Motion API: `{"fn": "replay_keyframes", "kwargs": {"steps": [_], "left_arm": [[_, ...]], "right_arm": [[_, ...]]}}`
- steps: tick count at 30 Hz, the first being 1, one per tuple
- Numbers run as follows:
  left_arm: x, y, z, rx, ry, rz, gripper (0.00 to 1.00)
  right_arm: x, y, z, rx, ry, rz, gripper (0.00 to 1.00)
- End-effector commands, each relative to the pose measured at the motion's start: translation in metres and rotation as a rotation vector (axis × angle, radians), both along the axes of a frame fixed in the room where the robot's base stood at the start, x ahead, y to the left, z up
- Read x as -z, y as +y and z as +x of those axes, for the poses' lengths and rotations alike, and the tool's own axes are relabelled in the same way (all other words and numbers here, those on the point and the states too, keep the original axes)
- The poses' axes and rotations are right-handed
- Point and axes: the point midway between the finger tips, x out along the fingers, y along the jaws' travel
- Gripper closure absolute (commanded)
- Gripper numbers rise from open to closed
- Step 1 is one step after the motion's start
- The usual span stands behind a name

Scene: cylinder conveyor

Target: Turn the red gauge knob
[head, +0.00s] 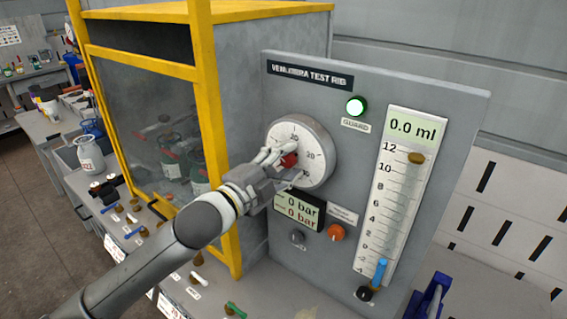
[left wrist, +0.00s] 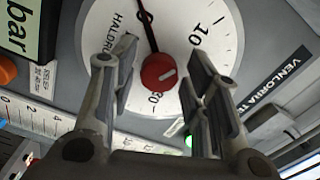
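The red gauge knob (head: 289,160) sits at the centre of a round white dial (head: 318,150) on the grey test rig panel. In the left wrist view the knob (left wrist: 158,71) shows between the fingers, with a black needle above it and a pale mark on its face. My left gripper (head: 281,165) is in front of the dial, and in the wrist view its fingers (left wrist: 160,75) stand apart on either side of the knob. A gap shows between each finger and the knob. My right gripper is in neither view.
A green lamp (head: 355,106) is lit above a GUARD label. Below the dial are a display (head: 299,211) reading 0 bar and an orange knob (head: 336,232). A ml scale (head: 402,190) stands at right. A yellow-framed cabinet (head: 207,120) is close to my left arm.

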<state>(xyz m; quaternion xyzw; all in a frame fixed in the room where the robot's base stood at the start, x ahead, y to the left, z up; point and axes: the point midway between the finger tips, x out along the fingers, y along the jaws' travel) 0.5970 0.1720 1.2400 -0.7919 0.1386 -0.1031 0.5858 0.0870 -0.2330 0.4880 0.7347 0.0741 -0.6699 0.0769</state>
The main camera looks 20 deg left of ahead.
Motion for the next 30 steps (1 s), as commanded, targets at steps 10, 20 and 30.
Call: {"fn": "replay_keyframes", "kwargs": {"steps": [10,20,30], "left_arm": [[0.001,0.000,-0.001,0.001,0.002,0.001,0.49],[0.002,0.013,-0.036,0.001,0.003,0.002,0.49],[0.001,0.024,-0.067,0.000,0.001,0.000,0.49]], "right_arm": [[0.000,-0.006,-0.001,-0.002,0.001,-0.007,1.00],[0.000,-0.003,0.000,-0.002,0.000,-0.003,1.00],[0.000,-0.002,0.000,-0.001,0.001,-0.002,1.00]]}}
